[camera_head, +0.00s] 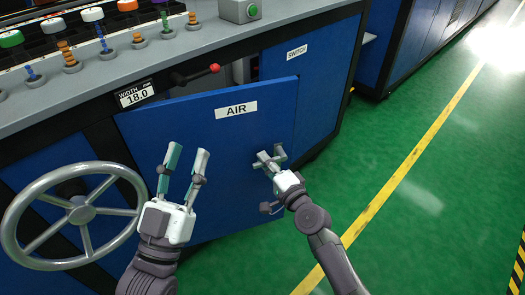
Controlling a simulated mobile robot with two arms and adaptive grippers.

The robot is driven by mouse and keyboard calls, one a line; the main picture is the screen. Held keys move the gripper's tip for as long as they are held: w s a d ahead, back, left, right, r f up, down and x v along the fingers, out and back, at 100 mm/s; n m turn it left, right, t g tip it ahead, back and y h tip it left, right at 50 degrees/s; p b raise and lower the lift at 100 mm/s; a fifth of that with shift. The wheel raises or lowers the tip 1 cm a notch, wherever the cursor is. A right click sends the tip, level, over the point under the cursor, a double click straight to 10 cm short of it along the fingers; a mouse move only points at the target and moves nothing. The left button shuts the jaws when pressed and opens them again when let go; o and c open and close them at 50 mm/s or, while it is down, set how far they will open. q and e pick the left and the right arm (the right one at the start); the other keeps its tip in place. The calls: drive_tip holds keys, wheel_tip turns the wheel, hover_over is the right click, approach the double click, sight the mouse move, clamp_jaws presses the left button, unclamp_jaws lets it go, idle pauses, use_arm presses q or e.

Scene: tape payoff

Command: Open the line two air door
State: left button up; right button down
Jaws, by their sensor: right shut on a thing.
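The air door (215,140) is a blue panel with a white AIR label (236,109). It stands ajar, its right edge swung out from the cabinet, and a dark gap shows above its top edge. My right gripper (269,158) is at the door's right part, below and right of the label, shut on the door handle, which the fingers mostly hide. My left gripper (186,160) is open and empty, fingers pointing up, in front of the lower left part of the door.
A large grey handwheel (75,212) stands left of my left gripper. Green floor (440,190) with a yellow line (397,172) lies free to the right.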

drive_tip(key=shift+s+f, duration=0.1)
drive_tip(key=shift+s, duration=0.4)
drive_tip(key=c, duration=1.1)
unclamp_jaws()
drive_tip(key=shift+d, duration=0.1)
drive_tip(key=v, duration=1.2)
drive_tip(key=shift+c, duration=0.5)
